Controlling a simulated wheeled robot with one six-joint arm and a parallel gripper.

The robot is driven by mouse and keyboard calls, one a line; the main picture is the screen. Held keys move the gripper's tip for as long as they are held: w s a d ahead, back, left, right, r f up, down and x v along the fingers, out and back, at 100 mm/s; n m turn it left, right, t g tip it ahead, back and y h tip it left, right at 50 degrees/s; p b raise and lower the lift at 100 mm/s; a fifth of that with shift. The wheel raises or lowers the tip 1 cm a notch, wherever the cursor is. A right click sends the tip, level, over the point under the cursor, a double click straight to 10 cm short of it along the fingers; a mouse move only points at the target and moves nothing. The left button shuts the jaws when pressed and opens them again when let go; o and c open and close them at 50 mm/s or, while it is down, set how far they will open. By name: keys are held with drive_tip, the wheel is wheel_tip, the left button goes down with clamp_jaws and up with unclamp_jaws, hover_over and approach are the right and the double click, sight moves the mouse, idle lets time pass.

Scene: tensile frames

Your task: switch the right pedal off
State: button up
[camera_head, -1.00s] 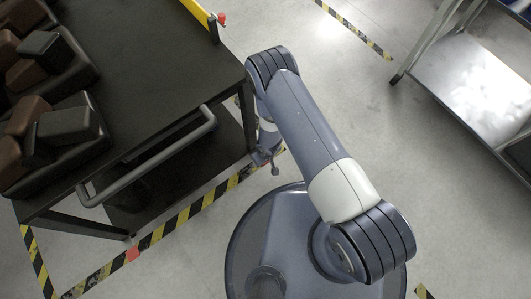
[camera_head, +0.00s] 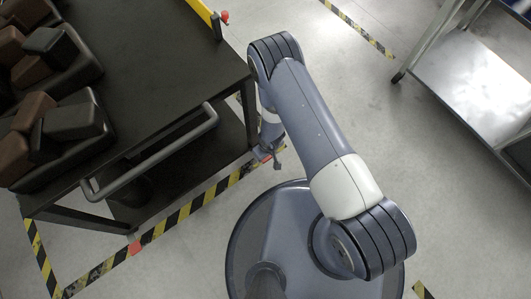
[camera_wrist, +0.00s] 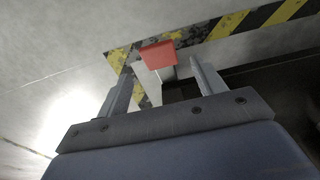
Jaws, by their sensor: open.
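The right pedal (camera_wrist: 159,54) shows as a red plate on a pale block in the wrist view, between and just beyond my fingers. Whether it is pressed or raised I cannot tell. My gripper (camera_wrist: 161,72) is open, with a finger on either side of the pedal in the picture; I see no clear contact. In the head view my gripper (camera_head: 276,160) hangs low beside the table's near right corner, and the pedal there is mostly hidden by it. Another red pedal (camera_head: 135,248) lies on the floor to the left, by the table leg.
A dark table (camera_head: 170,60) with a side rail (camera_head: 155,160) and brown and black blocks (camera_head: 60,130) stands at left. Yellow-black tape (camera_head: 190,208) runs along its floor edge. A metal shelf (camera_head: 470,80) stands at right, with open floor between.

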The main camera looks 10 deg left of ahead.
wheel_tip(320, 180, up, 7)
drive_tip(key=p, duration=0.2)
drive_tip(key=shift+s+d, duration=0.3)
drive_tip(key=shift+d, duration=0.05)
